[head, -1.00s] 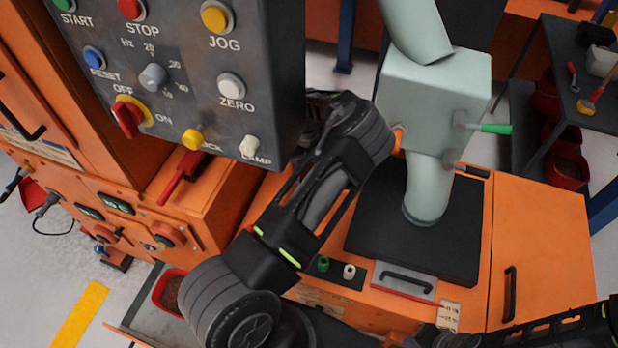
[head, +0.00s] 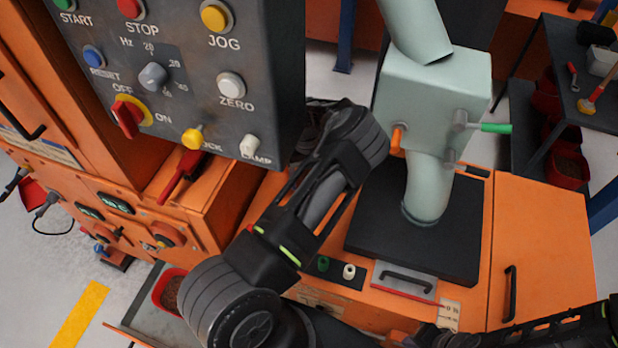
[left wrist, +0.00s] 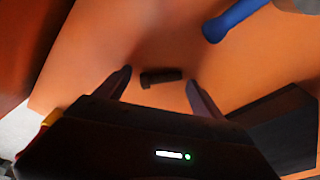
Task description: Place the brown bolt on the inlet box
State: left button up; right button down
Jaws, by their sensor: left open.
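A dark brown bolt (left wrist: 161,77) lies on an orange surface in the left wrist view. My left gripper (left wrist: 158,84) is open, with one finger on each side of the bolt and gaps between. In the head view the end of my left arm is behind the control panel, so the left gripper and the bolt are hidden there. The pale green box (head: 435,95) with a pipe above and below may be the inlet box; I cannot tell for sure. My right gripper (head: 445,339) shows only partly at the bottom edge, and its jaws cannot be made out.
A control panel (head: 180,75) with knobs hangs at the upper left, close to my left arm. The green box's pipe meets a black plate (head: 375,235) on the orange cabinet. A blue handle (left wrist: 236,18) lies near the bolt. A shelf of tools (head: 585,110) stands at right.

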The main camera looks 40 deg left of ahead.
pick_arm(q)
jog(key=shift+r, duration=0.1)
notch_tip(320, 180, up, 12)
jog(key=w+a, duration=0.1)
jog(key=shift+a, duration=0.2)
dwell(0.7)
